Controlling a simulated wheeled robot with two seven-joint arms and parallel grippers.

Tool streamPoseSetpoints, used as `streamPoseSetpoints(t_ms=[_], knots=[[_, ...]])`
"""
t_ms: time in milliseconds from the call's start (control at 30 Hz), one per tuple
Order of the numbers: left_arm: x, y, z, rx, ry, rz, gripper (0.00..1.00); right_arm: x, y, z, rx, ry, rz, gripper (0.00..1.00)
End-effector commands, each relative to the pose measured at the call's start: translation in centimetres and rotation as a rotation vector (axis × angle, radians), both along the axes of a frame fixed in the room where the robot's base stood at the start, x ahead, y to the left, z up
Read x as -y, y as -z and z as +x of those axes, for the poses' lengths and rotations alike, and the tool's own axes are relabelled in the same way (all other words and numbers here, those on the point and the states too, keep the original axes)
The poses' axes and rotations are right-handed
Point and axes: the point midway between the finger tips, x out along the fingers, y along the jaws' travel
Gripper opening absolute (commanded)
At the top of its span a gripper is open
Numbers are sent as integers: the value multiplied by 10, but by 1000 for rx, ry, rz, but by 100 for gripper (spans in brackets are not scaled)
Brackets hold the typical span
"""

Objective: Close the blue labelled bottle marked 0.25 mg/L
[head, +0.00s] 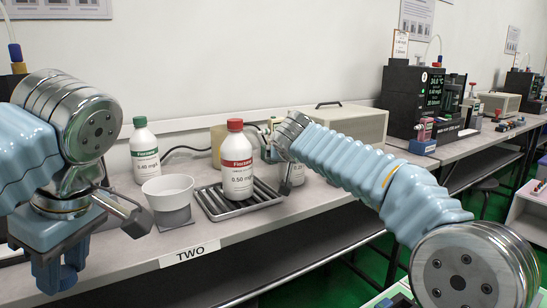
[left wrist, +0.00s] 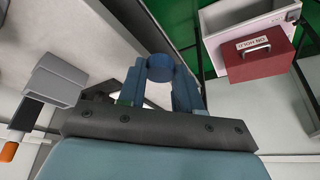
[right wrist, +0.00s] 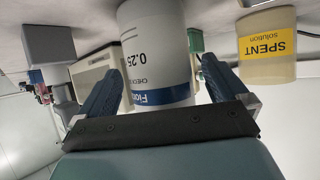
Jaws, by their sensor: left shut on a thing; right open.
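The blue-labelled bottle (right wrist: 150,50) appears upside down in the right wrist view, with "0.25" readable and its blue band near the palm. My right gripper (right wrist: 155,85) is open, with one finger on each side of the bottle; its mouth is hidden. My left gripper (left wrist: 158,85) is shut on a round blue cap (left wrist: 159,66). In the head view my left gripper (head: 62,275) points downward at the bench's front left; the cap cannot be made out there.
A red-capped 0.50 mg/L bottle (head: 236,165) stands on a dark slatted tray (head: 213,205). A green-capped bottle (head: 144,150) and a white cup (head: 168,187) stand to the left. A SPENT solution container (right wrist: 267,45) is close to the right gripper. The front bench strip is clear.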

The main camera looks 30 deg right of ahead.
Motion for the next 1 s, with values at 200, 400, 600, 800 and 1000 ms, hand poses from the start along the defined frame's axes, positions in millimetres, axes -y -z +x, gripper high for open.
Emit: streamPoseSetpoints(t_ms=[200, 400, 600, 800, 1000], knots=[[0, -4, 0, 0, 0, 0, 6, 9, 10, 16, -1, 1, 0, 100], [0, -4, 0, 0, 0, 0, 6, 10, 11, 17, 0, 0, 0, 100], [0, -4, 0, 0, 0, 0, 6, 9, 10, 17, 0, 0, 0, 89], [0, -4, 0, 0, 0, 0, 6, 9, 10, 17, 0, 0, 0, 59], [0, -4, 0, 0, 0, 0, 6, 9, 10, 17, 1, -1, 0, 34]])
